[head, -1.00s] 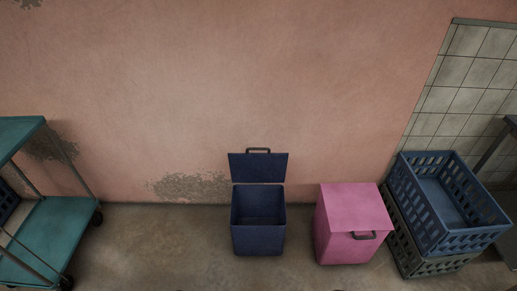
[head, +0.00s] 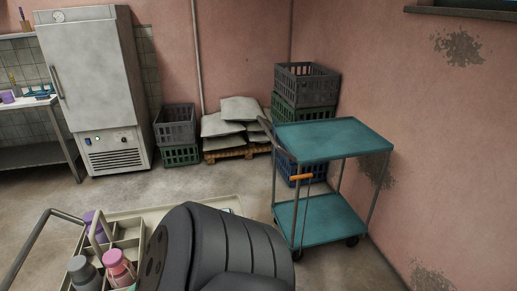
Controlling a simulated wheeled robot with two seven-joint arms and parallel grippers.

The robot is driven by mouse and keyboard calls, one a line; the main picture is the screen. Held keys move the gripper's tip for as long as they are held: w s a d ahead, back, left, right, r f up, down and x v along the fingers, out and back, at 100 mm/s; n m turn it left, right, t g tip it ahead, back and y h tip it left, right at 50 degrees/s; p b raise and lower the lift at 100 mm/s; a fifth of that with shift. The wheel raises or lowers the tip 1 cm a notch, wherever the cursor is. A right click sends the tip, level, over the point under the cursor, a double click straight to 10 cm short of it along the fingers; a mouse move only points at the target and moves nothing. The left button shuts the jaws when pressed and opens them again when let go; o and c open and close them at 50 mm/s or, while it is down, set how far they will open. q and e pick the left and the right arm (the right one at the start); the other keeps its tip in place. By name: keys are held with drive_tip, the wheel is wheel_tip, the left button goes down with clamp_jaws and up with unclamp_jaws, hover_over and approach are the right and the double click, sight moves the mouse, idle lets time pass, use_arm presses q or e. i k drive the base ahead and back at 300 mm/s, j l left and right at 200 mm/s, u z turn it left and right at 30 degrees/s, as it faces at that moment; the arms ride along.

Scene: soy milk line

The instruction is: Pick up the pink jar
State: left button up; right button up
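A pink jar-like container (head: 118,268) stands upright in a compartment of a cream divided tray (head: 128,228) at the lower left of the head view. Neither of my grippers is in view. A dark ribbed part of my own arm covers the bottom middle and hides the tray's right part.
A teal cart (head: 325,137) with an orange-handled item stands right of centre, before stacked crates (head: 307,85). Sacks (head: 235,115) lie on a pallet. A grey fridge (head: 95,85) and a metal table (head: 35,153) stand left. Floor between tray and fridge is clear.

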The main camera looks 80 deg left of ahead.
sight(124, 276)
drive_tip(key=u, duration=0.5)
drive_tip(key=k+u, duration=0.1)
drive_tip(key=u, duration=0.4)
drive_tip(key=j+u, duration=0.1)
drive_tip(key=u, duration=0.9)
drive_tip(key=j+u, duration=0.1)
drive_tip(key=u, duration=0.35)
drive_tip(key=j+u, duration=0.1)
drive_tip(key=u, duration=0.9)
drive_tip(key=j, duration=0.05)
